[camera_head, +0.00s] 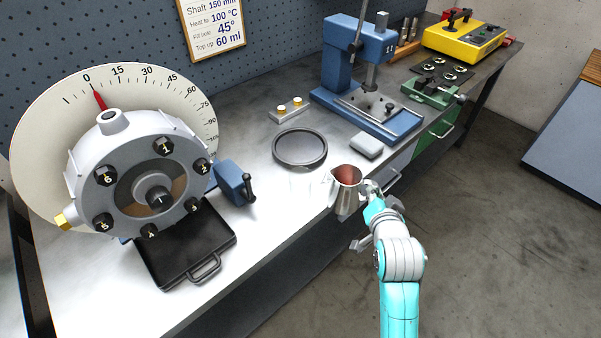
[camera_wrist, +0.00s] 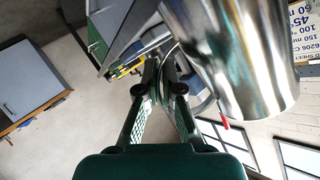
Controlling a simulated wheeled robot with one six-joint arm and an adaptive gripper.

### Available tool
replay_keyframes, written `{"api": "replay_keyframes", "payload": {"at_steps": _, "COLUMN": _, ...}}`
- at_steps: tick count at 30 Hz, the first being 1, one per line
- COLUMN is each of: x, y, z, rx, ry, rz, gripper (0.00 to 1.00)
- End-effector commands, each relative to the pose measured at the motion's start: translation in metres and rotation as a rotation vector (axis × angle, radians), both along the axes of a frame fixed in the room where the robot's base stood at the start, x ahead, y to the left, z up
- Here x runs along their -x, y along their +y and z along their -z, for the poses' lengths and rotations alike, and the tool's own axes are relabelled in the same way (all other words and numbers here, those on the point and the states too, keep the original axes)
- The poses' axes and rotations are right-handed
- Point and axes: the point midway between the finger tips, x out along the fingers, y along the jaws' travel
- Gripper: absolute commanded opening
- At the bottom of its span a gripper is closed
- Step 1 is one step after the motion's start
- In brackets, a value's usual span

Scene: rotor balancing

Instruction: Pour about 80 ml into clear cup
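A steel jug (camera_head: 347,197) with reddish-brown liquid inside is near the bench's front edge in the head view. It also fills the upper right of the wrist view (camera_wrist: 235,55), tilted there. My gripper (camera_head: 371,192) is at the jug's right side. In the wrist view its fingers (camera_wrist: 167,82) are shut on the jug's handle. A faint, transparent clear cup (camera_head: 304,184) stands on the bench just left of the jug, its outline hard to make out. I see no stream between jug and cup. The liquid level in the cup cannot be told.
A round dark-rimmed tray (camera_head: 300,161) lies behind the cup. A blue press (camera_head: 358,62) and a small grey block (camera_head: 366,145) are farther back. The rotor housing (camera_head: 140,172), its dial, and a black drip tray (camera_head: 157,268) are at left. Floor is open at right.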

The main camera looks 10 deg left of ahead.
Motion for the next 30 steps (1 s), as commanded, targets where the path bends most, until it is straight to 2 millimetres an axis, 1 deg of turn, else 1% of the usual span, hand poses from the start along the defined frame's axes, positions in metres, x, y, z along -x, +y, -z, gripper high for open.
{"api": "replay_keyframes", "payload": {"at_steps": 5, "x": -0.001, "y": 0.002, "z": -0.003, "rx": 0.014, "ry": 0.003, "rz": 0.014, "gripper": 0.00}}
{"api": "replay_keyframes", "payload": {"at_steps": 11, "x": -0.001, "y": 0.006, "z": -0.012, "rx": 0.080, "ry": 0.008, "rz": 0.020, "gripper": 0.00}}
{"api": "replay_keyframes", "payload": {"at_steps": 23, "x": -0.002, "y": 0.023, "z": -0.036, "rx": 0.321, "ry": 0.031, "rz": 0.027, "gripper": 0.00}}
{"api": "replay_keyframes", "payload": {"at_steps": 30, "x": -0.003, "y": 0.035, "z": -0.063, "rx": 0.456, "ry": 0.040, "rz": 0.028, "gripper": 0.00}}
